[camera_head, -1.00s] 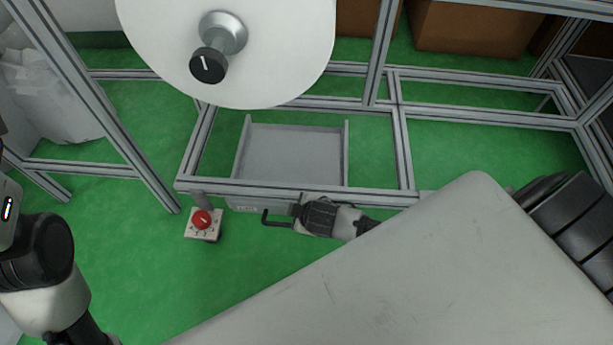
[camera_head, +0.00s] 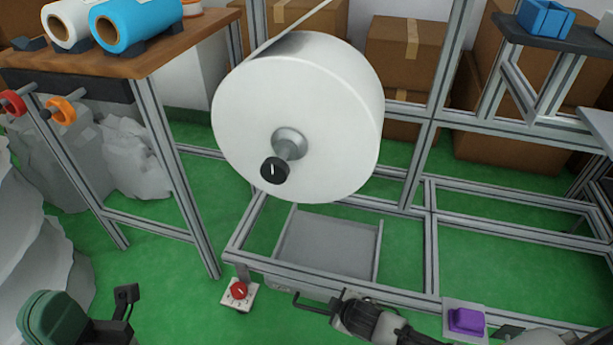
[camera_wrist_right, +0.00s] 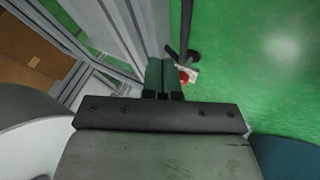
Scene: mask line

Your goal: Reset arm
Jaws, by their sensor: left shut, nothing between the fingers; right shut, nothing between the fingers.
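My left gripper (camera_head: 125,294) shows at the lower left of the head view. It is dark and small, shut and empty, over the green floor. Part of my left arm, dark green, shows beside it at the bottom edge. My right gripper (camera_wrist_right: 163,68) is shut with nothing in it in the right wrist view. In the head view my right arm reaches in from the bottom, with its dark end at the front bar of the metal frame (camera_head: 340,292). Neither gripper touches a loose object.
A red knob on a white box (camera_head: 239,291) stands left of my right arm's end. A purple button (camera_head: 466,320) sits to its right. A big white roll (camera_head: 300,110) hangs above a grey tray (camera_head: 325,246). A wooden table (camera_head: 170,45) stands left. Green floor lies between.

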